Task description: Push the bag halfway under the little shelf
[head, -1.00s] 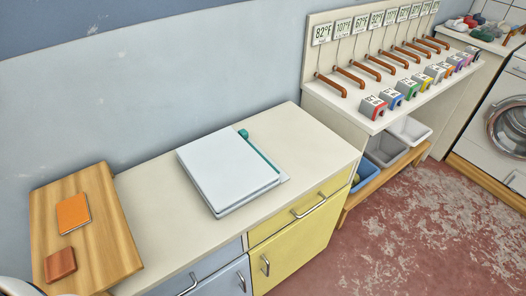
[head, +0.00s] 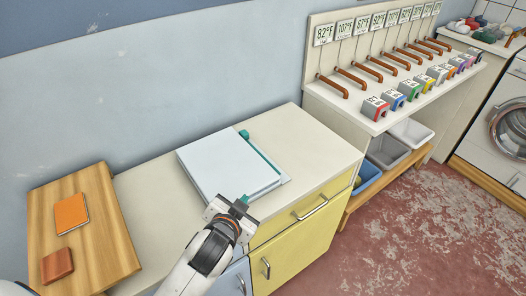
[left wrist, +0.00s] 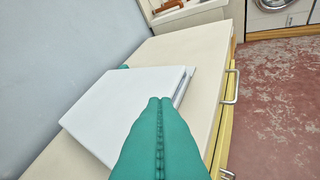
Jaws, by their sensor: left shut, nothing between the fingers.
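I cannot make out a bag for certain in either view. A raised wooden board (head: 105,225), perhaps the little shelf, is at the left end of the counter. An orange flat item (head: 71,213) and a brown flat item (head: 57,264) lie on it. My left gripper (head: 243,199) is shut and empty, at the front right edge of a flat white slab (head: 215,165) on the counter; whether it touches is unclear. Its teal fingers (left wrist: 160,100) lie together in the left wrist view, covering part of the slab (left wrist: 115,105). My right gripper is not in view.
A teal strip (head: 262,155) runs along the slab's right side. The cream counter (head: 315,150) is bare to the right of the slab. Yellow drawers (head: 300,215) with metal handles are below. A rack with brown hooks (head: 385,70) and bins (head: 388,152) stands further right.

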